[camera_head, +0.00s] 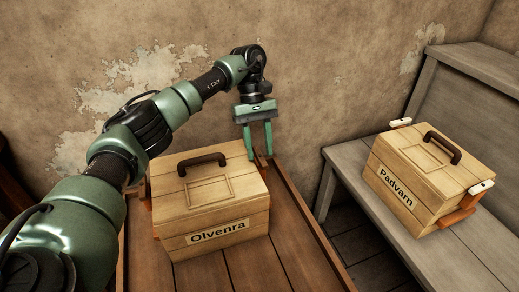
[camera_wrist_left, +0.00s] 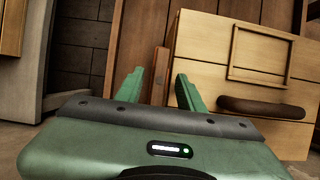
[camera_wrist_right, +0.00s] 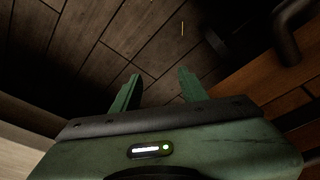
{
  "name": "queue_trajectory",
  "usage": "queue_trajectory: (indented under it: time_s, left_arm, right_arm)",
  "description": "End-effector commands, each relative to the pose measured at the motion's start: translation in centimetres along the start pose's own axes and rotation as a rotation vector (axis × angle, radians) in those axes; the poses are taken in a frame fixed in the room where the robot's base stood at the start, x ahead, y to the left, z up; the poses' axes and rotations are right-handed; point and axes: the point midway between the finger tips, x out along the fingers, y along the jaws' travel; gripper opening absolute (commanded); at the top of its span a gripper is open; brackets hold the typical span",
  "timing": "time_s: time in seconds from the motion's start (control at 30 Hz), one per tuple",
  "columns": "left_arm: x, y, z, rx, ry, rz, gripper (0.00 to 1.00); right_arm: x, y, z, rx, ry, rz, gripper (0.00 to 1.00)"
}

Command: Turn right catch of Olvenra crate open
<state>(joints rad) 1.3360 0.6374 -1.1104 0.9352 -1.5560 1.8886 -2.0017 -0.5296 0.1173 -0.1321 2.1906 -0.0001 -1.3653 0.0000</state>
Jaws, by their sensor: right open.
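The Olvenra crate (camera_head: 205,205) is pale wood with a dark handle (camera_head: 202,163) on its lid and a name label on its front. It also shows in the left wrist view (camera_wrist_left: 210,60). My left gripper (camera_head: 257,153) points down at the crate's right rear side, fingers apart. In the left wrist view (camera_wrist_left: 160,74) a narrow red-brown piece (camera_wrist_left: 160,72), seemingly the right catch, shows between the fingertips beside the crate. I cannot tell whether they touch it. My right gripper (camera_wrist_right: 158,74) is open and empty over dark floor planks.
The crate stands on a brown wooden table (camera_head: 285,255) with raised side rims. At right, the Padvarn crate (camera_head: 425,180) with white-tipped catches stands on a grey bench (camera_head: 460,265). A stained wall (camera_head: 330,60) rises behind. Floor shows between table and bench.

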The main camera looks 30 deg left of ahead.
Motion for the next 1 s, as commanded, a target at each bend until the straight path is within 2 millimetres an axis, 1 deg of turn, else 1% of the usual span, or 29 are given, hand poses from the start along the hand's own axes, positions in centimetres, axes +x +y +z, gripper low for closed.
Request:
queue_trajectory:
  time_s: [0.1, 0.2, 0.3, 0.4, 0.57, 1.0]
  left_arm:
    - [-2.1, 0.1, 0.1, 0.000, 0.002, 0.003, 0.38]
    - [-4.0, 0.1, 0.1, 0.000, 0.002, 0.002, 0.38]
    - [-5.5, 0.1, 0.1, -0.001, 0.001, 0.002, 0.38]
    - [-6.5, 0.1, 0.0, 0.000, 0.001, 0.001, 0.38]
    - [-7.1, 0.0, 0.0, 0.001, 0.001, 0.000, 0.38]
    - [-7.1, 0.0, 0.0, 0.001, 0.000, 0.000, 0.38]
  right_arm:
    - [0.4, 0.0, 0.1, 0.000, -0.004, -0.001, 0.43]
    - [1.8, -0.5, 0.8, 0.001, -0.020, -0.010, 0.43]
    - [2.5, -0.5, 1.1, 0.000, -0.024, -0.010, 0.43]
    - [3.1, -0.5, 1.2, 0.000, -0.027, -0.009, 0.43]
    - [3.5, -0.5, 1.4, 0.000, -0.028, -0.008, 0.43]
    - [3.5, -0.4, 1.4, 0.000, -0.028, -0.007, 0.43]
